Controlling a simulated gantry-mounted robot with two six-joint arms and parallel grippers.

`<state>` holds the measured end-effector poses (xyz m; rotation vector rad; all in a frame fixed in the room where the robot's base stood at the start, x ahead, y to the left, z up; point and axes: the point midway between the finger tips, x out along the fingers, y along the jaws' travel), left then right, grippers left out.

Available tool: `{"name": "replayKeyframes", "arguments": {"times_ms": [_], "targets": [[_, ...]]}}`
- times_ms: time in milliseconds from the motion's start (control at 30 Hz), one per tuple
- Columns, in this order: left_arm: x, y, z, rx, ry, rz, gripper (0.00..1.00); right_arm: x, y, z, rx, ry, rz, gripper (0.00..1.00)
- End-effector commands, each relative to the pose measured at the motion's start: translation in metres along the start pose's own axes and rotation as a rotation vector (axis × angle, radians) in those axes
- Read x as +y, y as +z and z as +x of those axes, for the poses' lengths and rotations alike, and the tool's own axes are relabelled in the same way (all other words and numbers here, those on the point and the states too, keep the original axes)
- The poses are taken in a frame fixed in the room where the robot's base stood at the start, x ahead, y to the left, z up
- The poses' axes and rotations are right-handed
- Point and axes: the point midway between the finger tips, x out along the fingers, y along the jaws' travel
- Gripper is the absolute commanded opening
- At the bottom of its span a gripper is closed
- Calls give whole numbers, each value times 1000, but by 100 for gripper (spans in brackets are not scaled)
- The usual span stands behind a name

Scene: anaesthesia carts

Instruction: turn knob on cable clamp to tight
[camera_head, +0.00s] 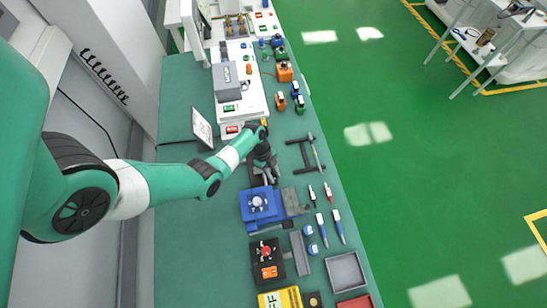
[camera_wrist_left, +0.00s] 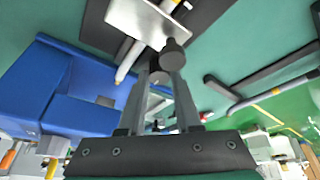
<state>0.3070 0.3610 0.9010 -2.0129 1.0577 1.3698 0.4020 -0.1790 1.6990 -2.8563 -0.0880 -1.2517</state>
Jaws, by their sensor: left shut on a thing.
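My left gripper (camera_head: 268,174) reaches in over the middle of the bench, above a dark base plate, and hides most of what is under it. In the left wrist view its two fingers (camera_wrist_left: 164,70) are shut on a dark round knob (camera_wrist_left: 173,52). The knob sits beside a pale metal plate (camera_wrist_left: 140,20), which looks like part of the cable clamp. A light rod or cable (camera_wrist_left: 130,60) runs next to the plate. I cannot tell how far the knob is turned. My right gripper is not in view.
A blue block (camera_head: 258,203) stands just in front of the gripper; it also shows in the left wrist view (camera_wrist_left: 60,90). The bench's left side is mostly clear.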

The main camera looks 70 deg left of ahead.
Motion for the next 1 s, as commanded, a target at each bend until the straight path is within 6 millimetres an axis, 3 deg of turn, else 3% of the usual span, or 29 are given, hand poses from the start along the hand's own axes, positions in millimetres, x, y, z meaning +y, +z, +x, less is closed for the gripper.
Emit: {"name": "replayKeyframes", "arguments": {"times_ms": [100,133,300,800,1000], "targets": [[0,0,0,0,0,-1,0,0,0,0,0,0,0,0],[0,0,0,0,0,-1,34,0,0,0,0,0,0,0],[0,0,0,0,0,-2,62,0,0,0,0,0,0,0],[2,1,1,-1,0,-9,62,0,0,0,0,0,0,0],[3,1,4,3,-56,-138,62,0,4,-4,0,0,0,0]]}}
